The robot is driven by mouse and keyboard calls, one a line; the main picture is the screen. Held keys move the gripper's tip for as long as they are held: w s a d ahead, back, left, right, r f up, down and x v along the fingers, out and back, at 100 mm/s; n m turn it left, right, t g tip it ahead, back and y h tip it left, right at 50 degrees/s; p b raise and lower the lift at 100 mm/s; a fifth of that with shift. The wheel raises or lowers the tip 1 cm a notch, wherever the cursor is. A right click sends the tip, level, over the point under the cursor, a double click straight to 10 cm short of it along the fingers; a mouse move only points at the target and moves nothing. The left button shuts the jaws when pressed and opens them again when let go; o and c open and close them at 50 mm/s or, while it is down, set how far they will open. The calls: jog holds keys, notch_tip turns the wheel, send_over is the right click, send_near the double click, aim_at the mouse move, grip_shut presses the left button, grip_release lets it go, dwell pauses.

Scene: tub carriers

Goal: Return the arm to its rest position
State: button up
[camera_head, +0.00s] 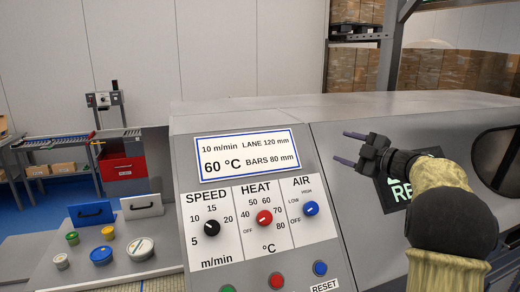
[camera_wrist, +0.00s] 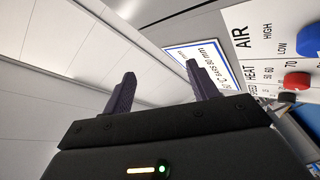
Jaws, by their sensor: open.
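My gripper (camera_head: 349,148) is in front of the right part of the grey machine (camera_head: 370,115) in the head view. Its two dark fingers point left and stand apart, with nothing between them. In the wrist view, my gripper (camera_wrist: 160,88) shows the same two fingers spread, with the white wall and part of the machine's display behind them. My arm comes in from the right in the head view and covers part of a dark sign on the machine. The arm is bent, with the gripper above the AIR knob's height.
The control panel has a display (camera_head: 247,155), a black SPEED knob (camera_head: 211,228), a red HEAT knob (camera_head: 264,217) and a blue AIR knob (camera_head: 311,208). Push buttons (camera_head: 276,281) sit below. A metal post (camera_head: 389,50) rises behind.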

jog(key=s+a+f+m+g+h, duration=0.1)
jog(key=s+f+m+h, duration=0.45)
jog(key=f+m, duration=0.25)
jog(key=s+a+f+m+g+h, duration=0.1)
jog(key=s+f+m+h, duration=0.3)
jog(key=f+m+h, duration=0.35)
jog(key=s+a+f+m+g, duration=0.1)
jog(key=s+a+f+g, duration=0.1)
jog(key=s+f, duration=0.3)
jog(key=s+a+f+m+g+y, duration=0.1)
jog(key=s+a+f+g, duration=0.2)
jog(key=s, duration=0.9)
jog(key=s+a+f+m+g, duration=0.2)
jog(key=s+f+g, duration=0.2)
jog(key=s+f, duration=0.4)
jog(key=shift+s+a+y, duration=0.3)
jog(key=shift+s+y, duration=0.05)
jog(key=shift+y, duration=0.05)
jog(key=shift+c, duration=0.5)
